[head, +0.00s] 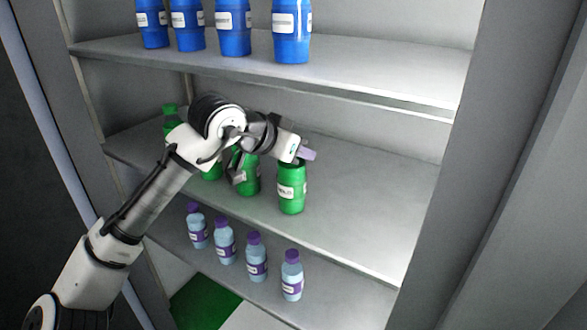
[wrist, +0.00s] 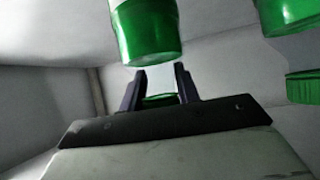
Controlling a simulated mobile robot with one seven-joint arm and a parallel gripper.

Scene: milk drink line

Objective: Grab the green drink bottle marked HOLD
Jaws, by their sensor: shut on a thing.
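The front right green drink bottle (head: 292,203) is upright on the middle shelf. It has a white label with small dark print, too small to read with certainty. My gripper (head: 305,154) is at the top of this bottle and hides its cap. In the wrist view, my gripper (wrist: 160,85) has its two dark fingers on either side of a green part (wrist: 159,100). The gripper is shut on it. I cannot tell whether the bottle is lifted off the shelf.
Other green bottles (head: 247,178) stand to the left on the middle shelf (head: 360,205), partly behind my arm. Blue bottles (head: 292,30) stand on the upper shelf (head: 390,80). Pale blue bottles with purple caps (head: 292,275) stand below. The middle shelf's right side is clear.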

